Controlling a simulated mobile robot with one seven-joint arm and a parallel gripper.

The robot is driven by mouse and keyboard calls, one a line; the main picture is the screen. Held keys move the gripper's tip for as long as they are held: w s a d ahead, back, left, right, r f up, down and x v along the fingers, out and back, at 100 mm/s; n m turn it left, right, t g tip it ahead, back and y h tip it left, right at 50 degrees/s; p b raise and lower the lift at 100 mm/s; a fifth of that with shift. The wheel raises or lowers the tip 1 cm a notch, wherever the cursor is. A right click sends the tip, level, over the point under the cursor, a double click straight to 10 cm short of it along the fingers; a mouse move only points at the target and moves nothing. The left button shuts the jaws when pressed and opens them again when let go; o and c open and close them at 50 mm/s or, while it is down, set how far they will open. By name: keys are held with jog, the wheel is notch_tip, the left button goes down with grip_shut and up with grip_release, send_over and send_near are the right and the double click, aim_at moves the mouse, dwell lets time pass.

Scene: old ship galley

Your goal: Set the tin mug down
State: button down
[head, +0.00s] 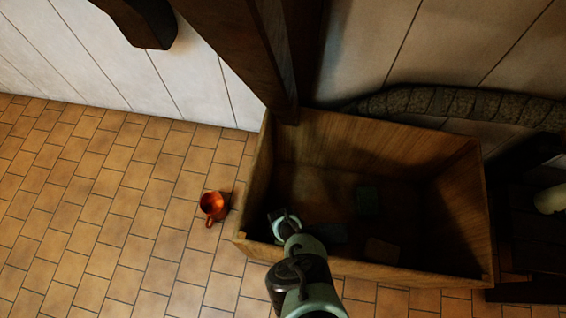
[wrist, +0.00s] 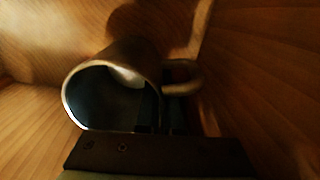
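The tin mug (wrist: 112,62) fills the middle of the wrist view, its open mouth turned towards the camera and its handle (wrist: 183,75) on the right. My gripper (wrist: 160,112) has its dark fingers at the mug's right wall, near the handle, and appears shut on it. In the head view my gripper (head: 284,224) reaches into the left end of a wooden crate (head: 365,265), and a pale curved rim of the mug (head: 276,222) shows there. Whether the mug touches the crate's bottom cannot be told.
Inside the crate lie a dark green block (head: 368,199), a dark bluish flat thing (head: 327,233) and a tan block (head: 382,250). An orange mug (head: 213,205) stands on the tiled floor left of the crate. A wooden post (head: 272,60) rises behind the crate's left end.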

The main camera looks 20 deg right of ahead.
jog(key=shift+f+b, duration=0.6)
jog(key=shift+b, duration=0.05)
jog(key=c, duration=1.1)
grip_release()
notch_tip(320, 180, up, 13)
jog(key=p, duration=1.3)
jog(key=shift+r, duration=0.15)
